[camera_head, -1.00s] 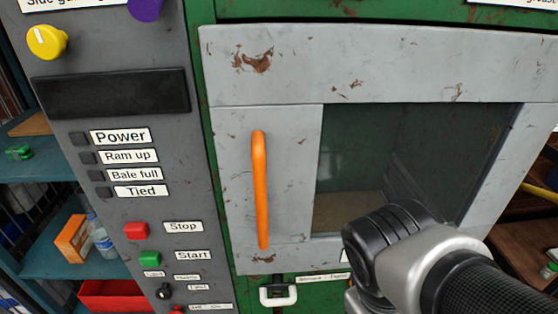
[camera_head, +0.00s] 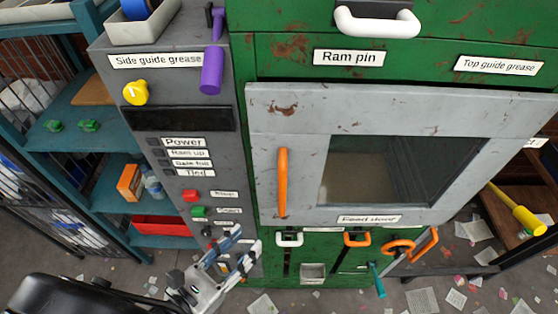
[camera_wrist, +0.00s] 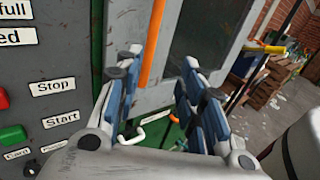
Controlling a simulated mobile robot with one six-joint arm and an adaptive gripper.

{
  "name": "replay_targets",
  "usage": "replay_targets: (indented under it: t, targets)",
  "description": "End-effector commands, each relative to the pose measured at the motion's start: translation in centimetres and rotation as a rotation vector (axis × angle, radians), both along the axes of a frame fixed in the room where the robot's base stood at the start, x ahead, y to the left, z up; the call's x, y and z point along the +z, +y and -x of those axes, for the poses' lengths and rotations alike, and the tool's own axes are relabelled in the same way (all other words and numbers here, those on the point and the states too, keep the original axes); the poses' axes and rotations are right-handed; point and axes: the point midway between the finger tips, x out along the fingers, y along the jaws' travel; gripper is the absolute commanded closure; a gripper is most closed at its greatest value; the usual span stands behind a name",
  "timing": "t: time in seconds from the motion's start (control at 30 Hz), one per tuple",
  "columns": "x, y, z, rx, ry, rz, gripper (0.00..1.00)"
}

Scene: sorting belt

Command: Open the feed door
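The feed door (camera_head: 365,100) is a worn grey panel with a dark window on the green machine. It appears closed, with a "Feed door" label (camera_head: 368,219) at its lower edge. Its upright orange handle (camera_head: 282,183) is on the left side of the door. In the wrist view the orange handle (camera_wrist: 152,45) stands beyond the fingers, above the gap between them. My gripper (camera_head: 243,248) is at the lower left of the door, in front of the control panel, apart from the handle. In the wrist view my gripper (camera_wrist: 152,85) has its fingers spread with nothing between them.
The grey control panel (camera_head: 172,118) with buttons and a purple lever (camera_head: 211,70) stands left of the door. Below the door are a white handle (camera_head: 289,239) and orange handles (camera_head: 357,239). Teal shelves (camera_head: 90,150) stand at left. Papers litter the floor.

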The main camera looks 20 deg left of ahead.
Motion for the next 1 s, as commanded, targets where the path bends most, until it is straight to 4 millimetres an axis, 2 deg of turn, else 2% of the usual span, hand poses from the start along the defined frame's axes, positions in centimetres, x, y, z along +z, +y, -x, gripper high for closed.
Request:
replay_targets:
  t: [0.03, 0.13, 0.27, 0.8, 1.0]
  targets:
    - [0.7, 0.5, 0.4, 0.031, -0.017, 0.015, 0.64]
    - [0.8, 0.9, 0.6, 0.058, -0.035, 0.026, 0.64]
    - [0.7, 0.5, -0.5, 0.058, -0.038, 0.026, 0.64]
    - [0.8, -3.6, -11.1, 0.051, -0.033, 0.025, 0.64]
    - [0.8, -4.6, -14.1, 0.054, -0.033, 0.024, 0.64]
